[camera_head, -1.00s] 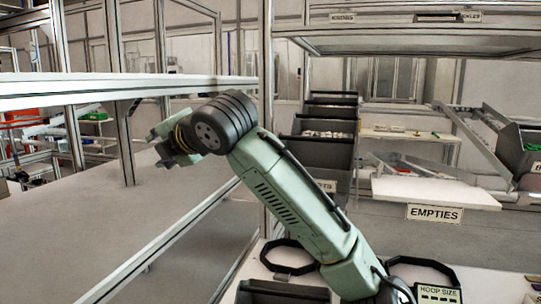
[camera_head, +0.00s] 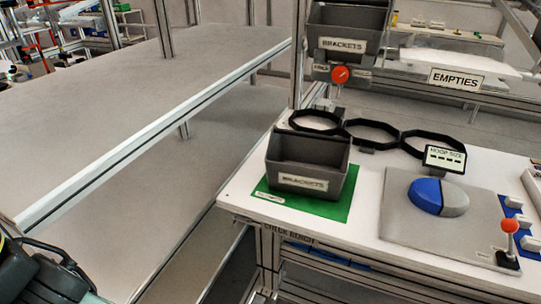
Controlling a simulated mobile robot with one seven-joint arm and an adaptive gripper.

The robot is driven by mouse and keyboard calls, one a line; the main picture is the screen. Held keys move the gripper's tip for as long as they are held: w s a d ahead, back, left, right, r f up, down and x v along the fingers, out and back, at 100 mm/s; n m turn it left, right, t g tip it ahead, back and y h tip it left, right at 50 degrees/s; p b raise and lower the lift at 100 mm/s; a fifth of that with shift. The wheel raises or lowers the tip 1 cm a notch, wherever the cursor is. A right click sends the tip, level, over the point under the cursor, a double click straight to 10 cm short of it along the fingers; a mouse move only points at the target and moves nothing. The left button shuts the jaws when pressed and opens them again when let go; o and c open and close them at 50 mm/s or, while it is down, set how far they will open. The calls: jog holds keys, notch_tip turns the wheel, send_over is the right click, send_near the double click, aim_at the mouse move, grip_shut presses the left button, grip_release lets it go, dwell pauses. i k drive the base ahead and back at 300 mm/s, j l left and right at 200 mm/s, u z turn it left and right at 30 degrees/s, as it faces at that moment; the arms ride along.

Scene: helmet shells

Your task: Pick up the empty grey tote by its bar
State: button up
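A dark grey tote (camera_head: 312,160) labelled BRACKETS stands upright on a green mat (camera_head: 338,209) near the left edge of the white bench. No parts show inside it, though its floor is partly hidden by the front wall. I cannot make out a separate bar on it. A second grey tote (camera_head: 346,28) labelled BRACKETS sits higher up on the rack behind, and its contents are not clear. Part of my arm shows at the bottom left corner, well apart from both totes. I see no gripper fingertips.
Black hoops (camera_head: 370,132) and a HOOP SIZE sign (camera_head: 445,157) stand behind the mat. A blue and grey dome (camera_head: 438,196) sits on a grey plate, with a red-knobbed lever (camera_head: 509,240) at right. A long grey surface (camera_head: 130,110) lies left, largely clear. An EMPTIES sign (camera_head: 457,79) hangs behind.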

aim_at(299, 163)
jog(key=i+l+u, duration=0.1)
jog(key=l+u, duration=0.9)
jog(key=l, duration=0.75)
jog(key=k+l+u, duration=0.15)
jog(key=l, duration=0.75)
jog(key=i, duration=0.05)
